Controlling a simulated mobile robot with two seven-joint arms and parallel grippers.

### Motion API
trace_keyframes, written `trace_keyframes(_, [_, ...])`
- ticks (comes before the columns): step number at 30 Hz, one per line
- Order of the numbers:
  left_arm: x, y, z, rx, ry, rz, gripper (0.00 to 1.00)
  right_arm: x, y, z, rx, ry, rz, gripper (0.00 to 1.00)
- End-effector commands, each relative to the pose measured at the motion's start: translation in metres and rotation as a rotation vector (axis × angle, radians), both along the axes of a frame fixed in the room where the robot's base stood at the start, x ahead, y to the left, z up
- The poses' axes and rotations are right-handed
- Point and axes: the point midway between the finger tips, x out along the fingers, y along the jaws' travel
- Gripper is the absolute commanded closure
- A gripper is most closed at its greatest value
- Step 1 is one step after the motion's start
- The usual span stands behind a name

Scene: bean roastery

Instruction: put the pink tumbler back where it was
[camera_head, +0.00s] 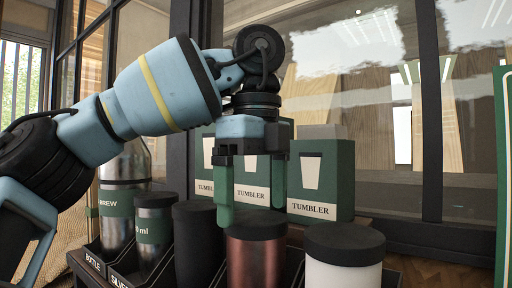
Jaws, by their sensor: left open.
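The pink tumbler (256,262), metallic copper-pink with a dark lid, stands upright in the front row, between a black tumbler (198,245) and a white tumbler with a dark lid (343,272). Its base is below the picture's edge. My left gripper (252,208) points down over the pink tumbler, its green fingers apart. The left finger reaches down in front of the lid's left edge. The right finger's tip is near the back of the lid; I cannot tell whether either touches. My right gripper is not in view.
A dark rack (88,262) labelled BOTTLE and SILVER holds a BREW bottle (117,225) and a silver tumbler (154,232) at the left. Green TUMBLER boxes (321,180) stand close behind the row. A window is behind; bare wooden surface shows at the right.

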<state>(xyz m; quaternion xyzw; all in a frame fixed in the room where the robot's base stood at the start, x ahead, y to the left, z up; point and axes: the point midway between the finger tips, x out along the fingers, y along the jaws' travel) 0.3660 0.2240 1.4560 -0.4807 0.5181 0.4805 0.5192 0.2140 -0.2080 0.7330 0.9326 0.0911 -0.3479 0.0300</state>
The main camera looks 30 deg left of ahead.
Motion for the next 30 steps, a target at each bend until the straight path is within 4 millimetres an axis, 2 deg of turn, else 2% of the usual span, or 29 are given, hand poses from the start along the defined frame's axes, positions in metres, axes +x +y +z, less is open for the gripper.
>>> trace_keyframes(6, [0.000,0.000,0.026,0.002,-0.005,0.003,0.00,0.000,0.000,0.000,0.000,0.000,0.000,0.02])
trace_keyframes(14, [0.000,0.000,0.049,0.003,-0.004,0.004,0.00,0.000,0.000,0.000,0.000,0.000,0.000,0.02])
trace_keyframes(30, [0.000,0.000,0.070,0.000,0.001,-0.001,0.00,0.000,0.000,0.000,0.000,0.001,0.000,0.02])
